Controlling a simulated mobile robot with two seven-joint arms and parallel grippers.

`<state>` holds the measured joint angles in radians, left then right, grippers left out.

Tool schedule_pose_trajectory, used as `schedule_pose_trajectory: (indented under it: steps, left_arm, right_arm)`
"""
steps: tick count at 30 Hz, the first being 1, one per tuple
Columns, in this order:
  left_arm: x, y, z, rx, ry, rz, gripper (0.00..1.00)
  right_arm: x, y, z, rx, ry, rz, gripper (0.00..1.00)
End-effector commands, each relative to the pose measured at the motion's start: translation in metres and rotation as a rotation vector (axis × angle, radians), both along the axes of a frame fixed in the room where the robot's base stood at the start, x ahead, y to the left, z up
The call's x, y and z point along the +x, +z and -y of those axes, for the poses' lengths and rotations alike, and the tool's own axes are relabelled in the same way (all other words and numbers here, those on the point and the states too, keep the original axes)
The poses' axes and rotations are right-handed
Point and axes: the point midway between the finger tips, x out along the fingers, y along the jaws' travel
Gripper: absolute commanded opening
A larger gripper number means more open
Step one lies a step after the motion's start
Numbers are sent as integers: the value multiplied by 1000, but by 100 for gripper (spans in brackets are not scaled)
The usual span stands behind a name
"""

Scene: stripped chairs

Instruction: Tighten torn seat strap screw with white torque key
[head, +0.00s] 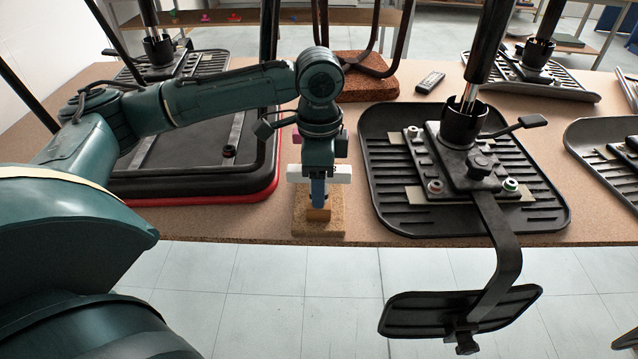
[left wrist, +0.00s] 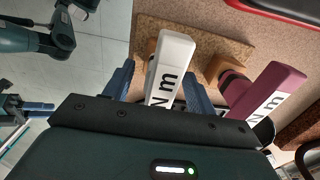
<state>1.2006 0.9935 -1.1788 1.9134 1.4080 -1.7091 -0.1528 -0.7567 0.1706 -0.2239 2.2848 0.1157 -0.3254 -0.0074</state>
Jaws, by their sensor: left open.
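My left gripper (head: 318,196) points down at the cork holder block (head: 303,224) near the table's front edge. The white torque key (left wrist: 169,75), marked "N m", lies between its two open blue fingers in the left wrist view. Its white handle (head: 343,173) also shows in the head view. A maroon key (left wrist: 265,90) stands beside it, mostly hidden in the head view. The upturned seat frame (head: 270,187) at left has grey straps and a black screw (head: 228,152); I cannot make out a tear. Part of my right gripper (left wrist: 38,106) seems to show at the left wrist view's edge.
A black chair base plate (head: 545,210) with screws, a lever and a bent backrest arm stands to the right. The backrest (head: 405,315) hangs past the table edge. A dark handheld device (head: 430,82) and a brown cushion (head: 368,90) lie behind.

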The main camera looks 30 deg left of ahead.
Motion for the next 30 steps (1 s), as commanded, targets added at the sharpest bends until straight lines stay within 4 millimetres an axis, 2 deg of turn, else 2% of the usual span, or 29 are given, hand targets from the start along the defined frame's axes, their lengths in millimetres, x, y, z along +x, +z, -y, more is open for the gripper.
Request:
schedule_pose_trajectory:
  steps: [6,26,30]
  left_arm:
    - [0,0,0,0,1,0,56]
    - [0,0,0,0,0,0,2]
    - [0,1,0,0,0,1,1]
  right_arm:
    - [-2,0,0,0,1,-4,36]
    - [-1,-2,-2,2,5,-5,36]
    - [0,-1,-2,1,6,-1,36]
